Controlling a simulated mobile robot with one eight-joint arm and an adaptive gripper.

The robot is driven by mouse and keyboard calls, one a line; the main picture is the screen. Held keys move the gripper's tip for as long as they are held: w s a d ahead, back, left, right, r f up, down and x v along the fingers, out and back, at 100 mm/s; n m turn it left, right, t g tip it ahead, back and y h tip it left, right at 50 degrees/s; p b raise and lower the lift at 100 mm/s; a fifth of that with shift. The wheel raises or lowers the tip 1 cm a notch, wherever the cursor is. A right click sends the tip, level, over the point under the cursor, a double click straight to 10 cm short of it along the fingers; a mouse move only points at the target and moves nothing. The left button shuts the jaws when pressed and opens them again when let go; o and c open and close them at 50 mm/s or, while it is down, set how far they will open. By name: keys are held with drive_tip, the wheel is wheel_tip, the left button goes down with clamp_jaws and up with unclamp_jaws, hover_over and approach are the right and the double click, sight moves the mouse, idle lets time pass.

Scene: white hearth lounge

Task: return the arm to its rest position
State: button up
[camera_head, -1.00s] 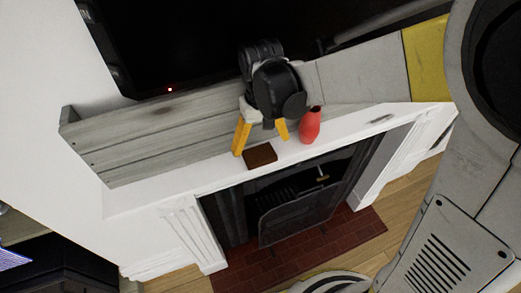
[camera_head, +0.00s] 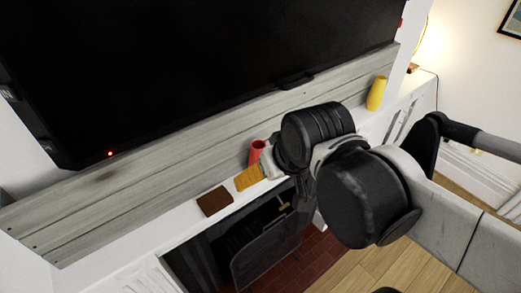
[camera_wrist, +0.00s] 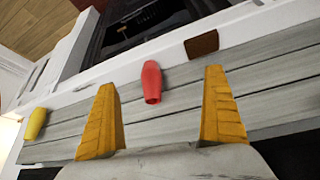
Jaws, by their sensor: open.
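My gripper (camera_wrist: 162,115) is open and empty in the wrist view, its two yellow fingers wide apart. In the head view my gripper (camera_head: 258,176) is in front of the mantel, partly hidden by my own wrist. A red vase (camera_wrist: 151,82) shows between the fingers in the wrist view but lies beyond them on the mantel. The red vase (camera_head: 256,151) also shows in the head view, just behind a finger. I cannot tell the exact gap between finger and vase.
A brown block (camera_head: 214,201) lies on the white mantel (camera_head: 185,222), left of my gripper. A yellow vase (camera_head: 377,93) stands at the right. A large dark television (camera_head: 200,60) hangs above the grey planks. The fireplace (camera_head: 265,240) is below.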

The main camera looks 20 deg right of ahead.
drive_tip(key=shift+s+d+f+t, duration=0.2)
drive_tip(key=shift+s+d+t, duration=0.4)
drive_tip(key=shift+s+d, duration=0.15)
